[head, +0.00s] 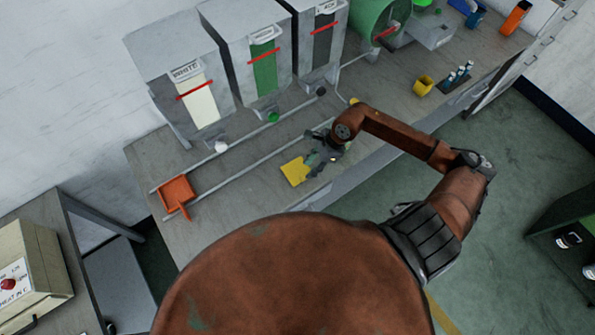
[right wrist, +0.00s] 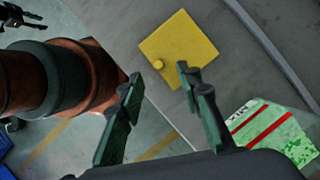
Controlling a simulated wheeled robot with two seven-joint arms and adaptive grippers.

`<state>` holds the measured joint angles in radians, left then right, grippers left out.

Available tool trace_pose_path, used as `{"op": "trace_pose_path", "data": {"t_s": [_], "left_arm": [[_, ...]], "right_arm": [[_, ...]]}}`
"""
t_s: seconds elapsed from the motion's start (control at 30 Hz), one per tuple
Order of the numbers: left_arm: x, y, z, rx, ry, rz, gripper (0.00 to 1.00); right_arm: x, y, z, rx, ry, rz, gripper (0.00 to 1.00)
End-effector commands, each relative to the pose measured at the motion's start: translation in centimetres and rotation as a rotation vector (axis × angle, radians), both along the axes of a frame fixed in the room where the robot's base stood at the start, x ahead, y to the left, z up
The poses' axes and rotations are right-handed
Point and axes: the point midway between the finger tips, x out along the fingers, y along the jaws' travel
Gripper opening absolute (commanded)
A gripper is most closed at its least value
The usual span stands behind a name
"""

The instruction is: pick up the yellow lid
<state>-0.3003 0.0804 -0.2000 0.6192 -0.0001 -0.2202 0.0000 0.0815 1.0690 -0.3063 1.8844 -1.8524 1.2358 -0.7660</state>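The yellow lid (head: 295,171) is a flat square lying on the grey table, left of my right gripper in the head view. In the right wrist view the yellow lid (right wrist: 180,50) shows a small round knob near its lower left edge. My right gripper (head: 322,161) is close beside the lid. In the right wrist view the fingers of my right gripper (right wrist: 158,82) are spread apart with nothing between them. One fingertip overlaps the lid's lower edge in that view; contact cannot be told. My left gripper is not in the head view; a dark gripper-like part shows at the wrist view's upper left.
An orange tray (head: 177,192) sits at the left end of the rails on the table. White, green and black dispensers (head: 262,70) stand along the back. A yellow cup (head: 423,85) is at the right.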

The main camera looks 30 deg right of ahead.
Motion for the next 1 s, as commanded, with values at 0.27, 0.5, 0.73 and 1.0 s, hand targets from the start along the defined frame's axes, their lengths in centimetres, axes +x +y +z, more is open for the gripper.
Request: {"op": "trace_pose_path", "data": {"t_s": [0.27, 0.5, 0.73, 1.0], "left_arm": [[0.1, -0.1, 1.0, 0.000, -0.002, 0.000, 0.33], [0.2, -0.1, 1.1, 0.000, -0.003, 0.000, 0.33], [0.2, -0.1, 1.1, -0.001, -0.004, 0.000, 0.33], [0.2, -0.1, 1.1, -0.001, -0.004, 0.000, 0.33]], "right_arm": [[0.3, 1.5, -3.0, 0.008, 0.000, -0.003, 0.32], [0.6, 2.1, -5.2, 0.004, -0.002, -0.001, 0.32], [0.6, 2.1, -5.2, 0.003, -0.002, -0.001, 0.31], [0.6, 2.1, -5.2, 0.004, -0.002, -0.001, 0.12]]}}
